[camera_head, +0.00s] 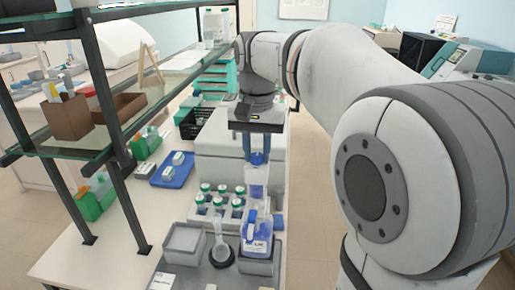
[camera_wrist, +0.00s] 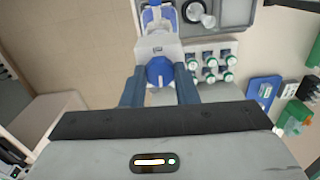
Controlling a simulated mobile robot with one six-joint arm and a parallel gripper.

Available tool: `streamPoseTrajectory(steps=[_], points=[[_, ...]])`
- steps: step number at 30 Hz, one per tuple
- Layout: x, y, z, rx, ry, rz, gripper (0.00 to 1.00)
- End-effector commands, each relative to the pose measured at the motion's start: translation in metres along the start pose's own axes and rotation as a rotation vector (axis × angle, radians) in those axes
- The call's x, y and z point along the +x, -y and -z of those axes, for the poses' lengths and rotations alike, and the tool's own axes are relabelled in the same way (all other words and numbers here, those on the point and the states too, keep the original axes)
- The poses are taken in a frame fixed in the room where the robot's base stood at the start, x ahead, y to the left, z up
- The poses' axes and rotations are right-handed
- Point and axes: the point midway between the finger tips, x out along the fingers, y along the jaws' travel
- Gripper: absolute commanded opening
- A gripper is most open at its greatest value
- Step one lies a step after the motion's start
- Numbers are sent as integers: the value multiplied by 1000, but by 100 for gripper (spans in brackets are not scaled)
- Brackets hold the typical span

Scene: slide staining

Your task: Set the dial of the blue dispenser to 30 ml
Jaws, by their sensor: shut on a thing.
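My gripper (camera_head: 257,150) points down over the dispenser from above. In the wrist view the round blue dial (camera_wrist: 160,72) sits between the two fingers of my gripper (camera_wrist: 161,88), which is shut on it. The dispenser's white upper body (camera_wrist: 158,48) shows beyond the dial. The scale and the set value cannot be read in either view.
A rack of several green-capped bottles (camera_head: 222,190) stands just behind the dispenser. A grey tray (camera_head: 183,245) and a clear flask (camera_head: 220,240) are to its left. A blue tray (camera_head: 172,170) lies further left. A glass shelf (camera_head: 120,110) on dark posts overhangs the bench's left side.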

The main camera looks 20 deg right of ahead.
Motion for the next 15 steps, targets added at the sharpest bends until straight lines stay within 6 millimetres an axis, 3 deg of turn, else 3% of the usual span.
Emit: streamPoseTrajectory(steps=[15], points=[[0, 0, 0, -31, 0, 0, 4]])
